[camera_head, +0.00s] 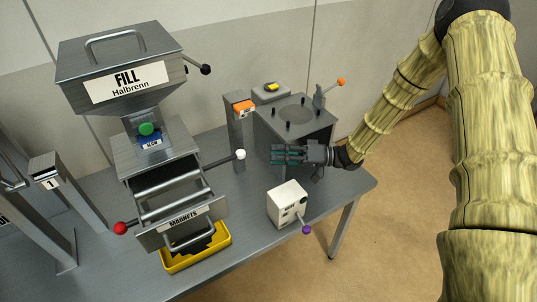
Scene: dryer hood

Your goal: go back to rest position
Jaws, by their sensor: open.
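My gripper (289,154) is at the front face of the grey block-shaped unit (315,128) on the right part of the table. It points left in the picture, and its fingers are apart with nothing seen between them. I cannot tell whether it touches the unit. My arm, in a yellow-green ringed cover, reaches in from the right, bends high up and comes down to the gripper.
An orange-tipped lever (332,88) stands behind the unit. Floor right of the table is clear.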

